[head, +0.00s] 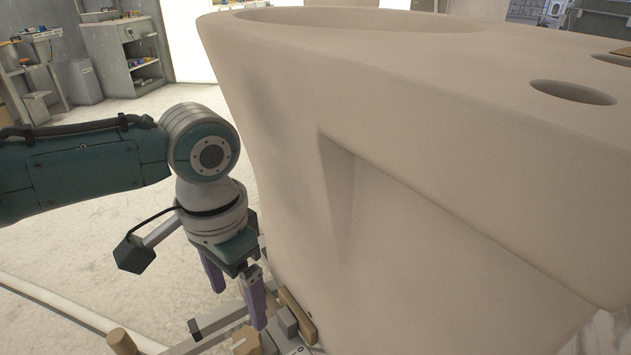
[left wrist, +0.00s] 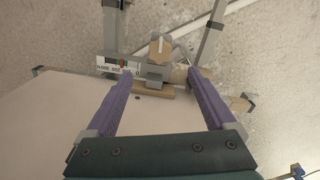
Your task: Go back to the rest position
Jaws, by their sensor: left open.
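My left gripper (head: 238,302) hangs at the end of my left arm, pointing down beside the large pale ceramic piece (head: 400,180). Its two purple fingers are apart with nothing held between them. In the left wrist view the open gripper (left wrist: 160,78) has its fingers spread over the edge of the ceramic piece (left wrist: 50,120). A grey clamp block (left wrist: 154,72) with a wooden knob (left wrist: 160,48) shows beyond and between the fingertips. I cannot tell whether a finger touches anything. My right gripper is not in view.
The ceramic piece fills the right of the head view; a hole (head: 572,92) shows in its top. Metal bars (head: 205,330) and a wooden peg (head: 122,342) sit low by the gripper. Pale floor (head: 100,250) is open at left; a workbench cabinet (head: 125,55) stands far behind.

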